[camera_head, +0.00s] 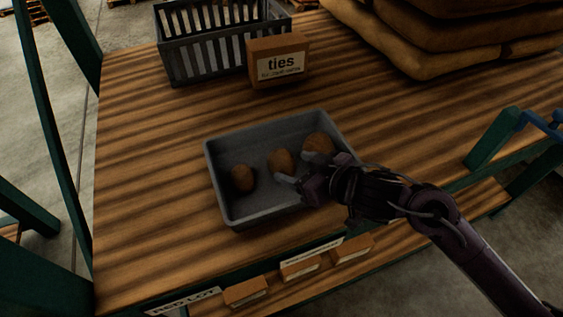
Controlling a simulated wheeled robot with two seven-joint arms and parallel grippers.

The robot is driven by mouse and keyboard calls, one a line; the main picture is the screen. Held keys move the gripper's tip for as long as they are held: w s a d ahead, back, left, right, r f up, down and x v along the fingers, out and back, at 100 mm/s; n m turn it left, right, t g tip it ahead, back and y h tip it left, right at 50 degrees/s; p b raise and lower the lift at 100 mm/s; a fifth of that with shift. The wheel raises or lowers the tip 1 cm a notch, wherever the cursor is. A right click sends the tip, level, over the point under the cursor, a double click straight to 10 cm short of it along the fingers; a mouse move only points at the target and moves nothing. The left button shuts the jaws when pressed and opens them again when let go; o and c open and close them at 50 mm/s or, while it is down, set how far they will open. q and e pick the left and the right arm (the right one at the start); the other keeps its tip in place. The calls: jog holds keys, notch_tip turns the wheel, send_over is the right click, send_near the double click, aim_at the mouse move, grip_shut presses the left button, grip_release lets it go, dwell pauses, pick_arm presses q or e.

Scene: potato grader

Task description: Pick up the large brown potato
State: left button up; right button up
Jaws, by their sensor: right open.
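Three brown potatoes lie in a row in a grey tray (216,176) on the wooden table. The left potato (242,179) is darker, the middle potato (281,161) is lighter, and the right potato (318,143) sits near the tray's right wall. The right one looks a little larger, but my gripper is close to its lower edge. My right gripper (295,167) comes in from the lower right over the tray. Its fingers are open, with their tips beside the middle and right potatoes. I cannot tell whether they touch. My left gripper is not in view.
A grey slatted crate (205,57) and a brown "ties" box (279,60) stand behind the tray. Full sacks (430,60) are stacked at the back right. Small boxes (300,268) sit below the front edge. The table left of the tray is clear.

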aim_at(292, 166)
jog(key=x, duration=0.3)
jog(key=shift+w+a+f, duration=0.15)
jog(key=shift+w+a, duration=0.05)
jog(key=shift+a, duration=0.05)
jog(key=c, duration=0.7)
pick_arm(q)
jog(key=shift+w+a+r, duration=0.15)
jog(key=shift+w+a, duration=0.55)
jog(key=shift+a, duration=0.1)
